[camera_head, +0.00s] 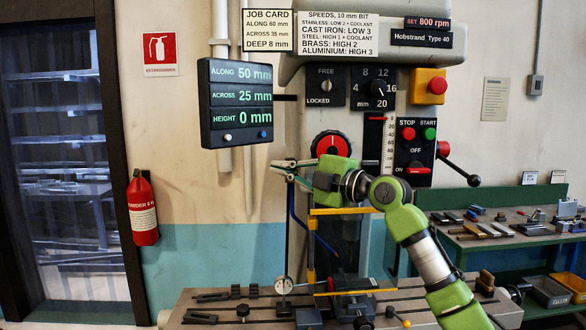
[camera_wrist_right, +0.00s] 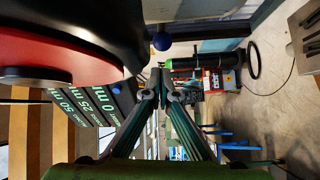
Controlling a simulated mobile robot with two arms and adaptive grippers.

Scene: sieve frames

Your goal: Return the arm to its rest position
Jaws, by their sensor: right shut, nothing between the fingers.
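My right arm reaches in from the lower right of the head view, its green wrist in front of the milling machine. My right gripper (camera_head: 276,164) points left, below the readout and beside the red-and-black dial (camera_head: 331,145). In the right wrist view the fingers (camera_wrist_right: 160,78) meet at their tips, shut with nothing between them. The dial (camera_wrist_right: 55,50) fills the upper left there, close to the gripper; I cannot tell whether they touch. My left gripper is in neither view.
The readout (camera_head: 237,105) shows along 50, across 25, height 0 mm. The switch panel (camera_head: 416,148) and a black-knobbed lever (camera_head: 473,180) are right of the dial. The slotted machine table (camera_head: 240,311) with clamps lies below. A tool bench (camera_head: 500,240) stands right, a fire extinguisher (camera_head: 142,208) left.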

